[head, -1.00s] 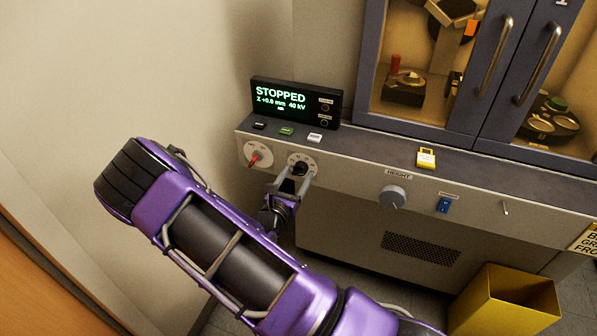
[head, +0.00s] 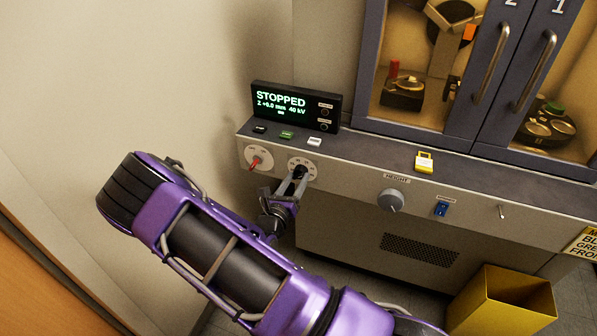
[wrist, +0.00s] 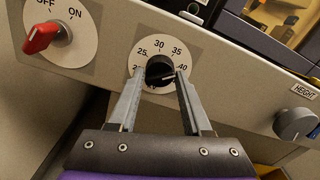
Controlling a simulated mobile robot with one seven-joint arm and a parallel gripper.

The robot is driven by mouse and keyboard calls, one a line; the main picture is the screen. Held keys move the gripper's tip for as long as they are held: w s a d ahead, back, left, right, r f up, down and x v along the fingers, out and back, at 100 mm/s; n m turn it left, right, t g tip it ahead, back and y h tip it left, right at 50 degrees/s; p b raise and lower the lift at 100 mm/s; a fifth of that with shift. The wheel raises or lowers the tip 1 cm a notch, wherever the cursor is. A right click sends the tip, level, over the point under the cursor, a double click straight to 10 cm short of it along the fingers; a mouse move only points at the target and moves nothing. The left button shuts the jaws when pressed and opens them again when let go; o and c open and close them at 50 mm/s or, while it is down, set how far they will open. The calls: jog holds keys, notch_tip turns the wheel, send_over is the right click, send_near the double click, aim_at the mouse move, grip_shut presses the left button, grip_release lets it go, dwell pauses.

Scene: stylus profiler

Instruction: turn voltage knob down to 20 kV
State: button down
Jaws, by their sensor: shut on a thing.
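The voltage knob (wrist: 160,68) is a small black knob on a round white dial (wrist: 149,47) marked from the 20s up to 40. A light line on the knob points right, toward 40. In the head view, the dial (head: 309,164) is on the front panel below the display. The display (head: 292,104) reads STOPPED, Z +0.0 mm and 40 kV. My gripper (wrist: 160,75) is shut on the voltage knob, one finger on each side. In the head view, my gripper (head: 298,177) covers most of the knob.
A red OFF/ON switch (wrist: 42,37) is close left of the dial. A grey HEIGHT knob (head: 391,200), a blue switch (head: 441,208) and a small toggle lie to the right. A yellow bin (head: 505,305) stands at lower right.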

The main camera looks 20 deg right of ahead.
jog(key=n+p, duration=0.1)
jog(key=n, duration=0.3)
jog(key=shift+r+p, duration=0.15)
jog(key=shift+p, duration=0.25)
jog(key=shift+n, duration=1)
jog(key=shift+n+p, duration=0.65)
jog(key=shift+n, duration=0.25)
jog(key=n+p, duration=0.1)
jog(key=n, duration=0.6)
